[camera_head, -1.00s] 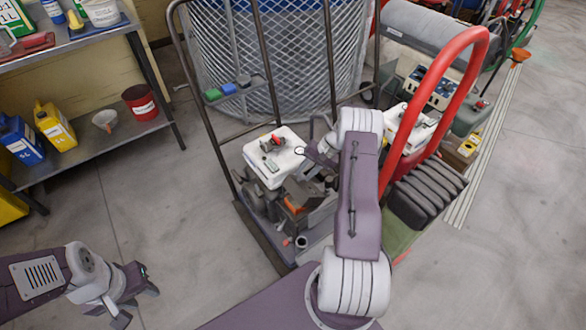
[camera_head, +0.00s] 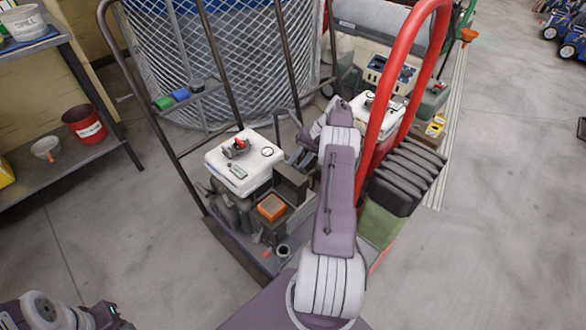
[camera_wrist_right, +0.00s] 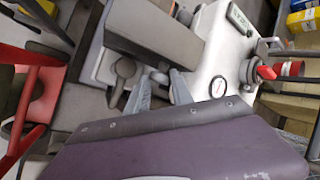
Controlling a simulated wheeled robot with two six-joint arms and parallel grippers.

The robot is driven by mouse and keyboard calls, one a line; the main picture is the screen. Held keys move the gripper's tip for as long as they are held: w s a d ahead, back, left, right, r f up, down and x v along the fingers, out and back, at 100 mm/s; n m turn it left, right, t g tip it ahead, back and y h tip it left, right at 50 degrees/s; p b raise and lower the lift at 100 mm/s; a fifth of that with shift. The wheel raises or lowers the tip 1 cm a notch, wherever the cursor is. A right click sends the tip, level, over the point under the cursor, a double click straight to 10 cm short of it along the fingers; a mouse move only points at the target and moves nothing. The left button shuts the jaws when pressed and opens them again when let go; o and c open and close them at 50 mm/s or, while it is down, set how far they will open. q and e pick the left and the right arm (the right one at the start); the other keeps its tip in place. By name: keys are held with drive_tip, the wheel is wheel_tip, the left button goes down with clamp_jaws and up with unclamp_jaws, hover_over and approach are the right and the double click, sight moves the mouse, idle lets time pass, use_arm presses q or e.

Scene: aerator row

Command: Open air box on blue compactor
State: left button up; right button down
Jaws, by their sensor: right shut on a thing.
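A compactor engine with a white tank (camera_head: 245,165) stands on a dark platform in the head view. I see no clearly blue body on it. Beside the tank is the air box, with an orange square filter (camera_head: 271,207) exposed. A dark grey-brown cover (camera_head: 291,182) stands up behind the filter; it also shows in the wrist view (camera_wrist_right: 155,32). My right gripper (camera_wrist_right: 162,90) is at the cover's edge, shut on what seems to be the cover; the contact is unclear. My left gripper (camera_head: 108,316) is low at the left, partly cut off, apart from everything.
A second machine with a red loop handle (camera_head: 377,110) stands close right of my right arm. A dark cart frame (camera_head: 165,130) and a mesh cage (camera_head: 235,60) stand behind. A shelf with a red bucket (camera_head: 85,123) is at left.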

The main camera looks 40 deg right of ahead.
drive_tip(key=shift+s+d+f+b, duration=0.2)
drive_tip(key=shift+d+f+b, duration=0.1)
drive_tip(key=shift+f+b, duration=0.2)
drive_tip(key=c, duration=1.4)
unclamp_jaws()
drive_tip(key=shift+c, duration=0.2)
drive_tip(key=o, duration=0.3)
drive_tip(key=shift+d+f, duration=0.15)
drive_tip(key=shift+d, duration=0.05)
drive_tip(key=shift+o, duration=0.2)
drive_tip(key=shift+w, duration=0.1)
